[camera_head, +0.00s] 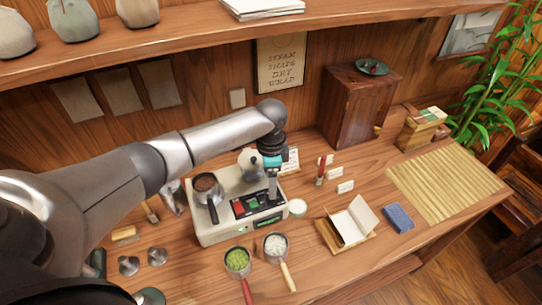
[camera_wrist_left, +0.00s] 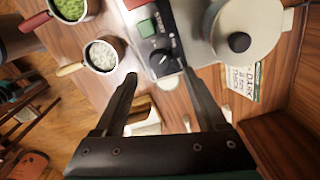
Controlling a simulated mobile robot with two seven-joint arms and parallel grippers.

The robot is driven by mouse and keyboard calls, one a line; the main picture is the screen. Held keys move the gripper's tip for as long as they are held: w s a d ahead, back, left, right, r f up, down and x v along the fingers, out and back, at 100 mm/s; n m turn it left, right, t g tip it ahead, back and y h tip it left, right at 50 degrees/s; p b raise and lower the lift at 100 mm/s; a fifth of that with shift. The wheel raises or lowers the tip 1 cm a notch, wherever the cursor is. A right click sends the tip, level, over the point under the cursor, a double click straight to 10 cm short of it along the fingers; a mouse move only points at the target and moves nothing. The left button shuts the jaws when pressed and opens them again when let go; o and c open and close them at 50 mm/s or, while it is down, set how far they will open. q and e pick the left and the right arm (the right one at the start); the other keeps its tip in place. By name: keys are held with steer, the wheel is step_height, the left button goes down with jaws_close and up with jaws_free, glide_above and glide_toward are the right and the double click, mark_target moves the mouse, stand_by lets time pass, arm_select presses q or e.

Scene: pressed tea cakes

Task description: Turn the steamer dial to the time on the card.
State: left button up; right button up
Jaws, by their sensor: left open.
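The cream steamer (camera_head: 215,232) stands mid-table, with a dark control panel on its front right. In the left wrist view its black dial (camera_wrist_left: 160,62) shows beside a green button (camera_wrist_left: 147,28). My left gripper (camera_head: 271,192) is over the panel in the head view and hides much of the dial there. In the left wrist view the left gripper (camera_wrist_left: 160,78) is open, its fingers on either side of the dial; I cannot tell whether they touch it. A card with handwriting (camera_wrist_left: 242,80) lies behind the steamer; its full text is not legible.
A black-handled metal cup (camera_head: 207,190) sits on the steamer's left. Pans of green (camera_head: 237,260) and white bits (camera_head: 276,246) stand in front. An open booklet (camera_head: 352,222), blue cloth (camera_head: 398,218) and bamboo mat (camera_head: 445,185) lie right. A wooden cabinet (camera_head: 350,110) stands behind.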

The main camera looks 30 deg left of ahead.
arm_select(q)
step_height(320, 180, up, 10)
stand_by(0.3)
steer(key=shift+f, duration=0.1)
stand_by(0.3)
